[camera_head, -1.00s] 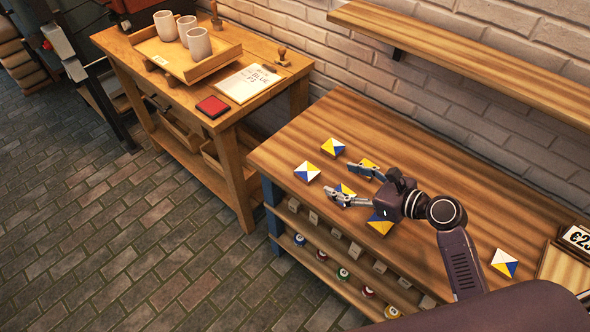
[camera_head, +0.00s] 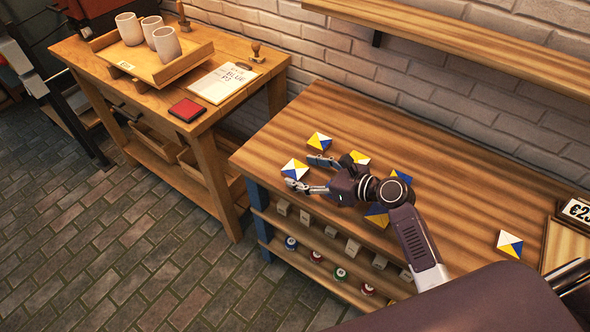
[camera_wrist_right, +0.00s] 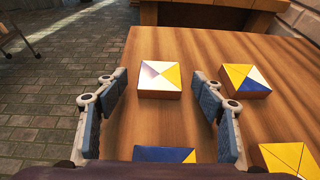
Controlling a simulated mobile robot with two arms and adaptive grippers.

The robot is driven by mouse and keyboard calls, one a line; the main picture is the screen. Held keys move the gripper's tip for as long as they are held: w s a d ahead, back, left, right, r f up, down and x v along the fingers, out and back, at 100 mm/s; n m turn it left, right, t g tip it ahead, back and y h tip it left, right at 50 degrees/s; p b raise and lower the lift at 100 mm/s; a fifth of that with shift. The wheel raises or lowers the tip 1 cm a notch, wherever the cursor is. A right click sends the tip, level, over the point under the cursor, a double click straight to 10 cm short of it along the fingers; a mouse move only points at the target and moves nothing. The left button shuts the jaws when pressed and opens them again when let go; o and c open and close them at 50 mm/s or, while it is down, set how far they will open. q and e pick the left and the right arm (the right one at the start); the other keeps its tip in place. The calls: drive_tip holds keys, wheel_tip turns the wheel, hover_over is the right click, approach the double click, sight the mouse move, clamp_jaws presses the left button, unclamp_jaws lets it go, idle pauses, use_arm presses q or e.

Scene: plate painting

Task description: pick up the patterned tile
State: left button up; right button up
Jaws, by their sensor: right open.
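Several square patterned tiles in white, yellow and blue triangles lie flat on the wooden table (camera_head: 440,150). My right gripper (camera_head: 309,174) is open above the table's left part, with nothing held. One tile (camera_head: 294,169) lies just beyond its fingertips; in the right wrist view that tile (camera_wrist_right: 159,79) is centred ahead of the open fingers (camera_wrist_right: 160,95). Another tile (camera_head: 320,140) lies behind, and shows at the right in the wrist view (camera_wrist_right: 245,80). A partly cut-off tile (camera_wrist_right: 165,155) lies low between the fingers, hidden by the gripper in the head view. My left gripper is not in view.
More tiles (camera_head: 402,177) lie around my right arm, and one (camera_head: 510,244) lies far right near a price sign (camera_head: 577,210). A side table at left holds a tray (camera_head: 180,68) of cups, a red pad (camera_head: 187,110) and a paper (camera_head: 224,82). A wall shelf (camera_head: 440,35) hangs behind.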

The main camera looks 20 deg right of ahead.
drive_tip(key=shift+x, duration=1.05)
drive_tip(key=shift+s, duration=0.1)
drive_tip(key=shift+c, duration=0.2)
drive_tip(key=c, duration=1.3)
drive_tip(key=shift+o, duration=0.2)
